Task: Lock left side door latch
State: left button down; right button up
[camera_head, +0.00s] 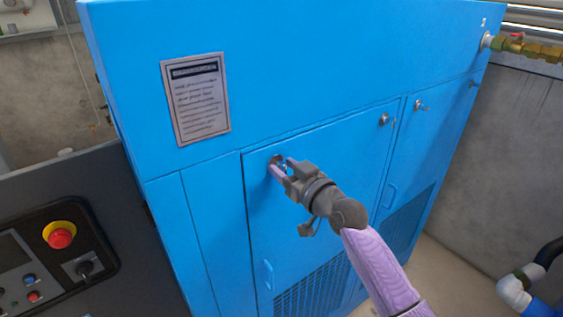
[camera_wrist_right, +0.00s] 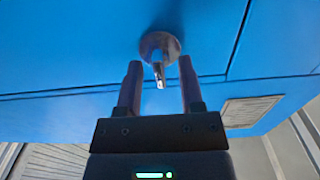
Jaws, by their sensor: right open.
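The left side door (camera_head: 312,215) of the blue cabinet is closed flush in its frame. Its latch (camera_head: 279,160) is near the door's upper left corner, partly hidden by my right gripper (camera_head: 281,169). In the right wrist view the latch (camera_wrist_right: 160,46) is a round metal base with a small lever or key sticking out toward me. My right gripper (camera_wrist_right: 159,67) is open, with one finger on each side of the lever. I see no clear contact with either finger. My left gripper is not in view.
Other latches sit at the door's upper right (camera_head: 384,118) and on the right door (camera_head: 421,105). A blue handle (camera_head: 268,272) and a vent grille (camera_head: 312,290) are lower down. A dark control panel (camera_head: 58,262) with a red emergency button (camera_head: 61,237) stands at left.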

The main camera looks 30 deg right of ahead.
jog(key=shift+w, duration=0.4)
grip_shut()
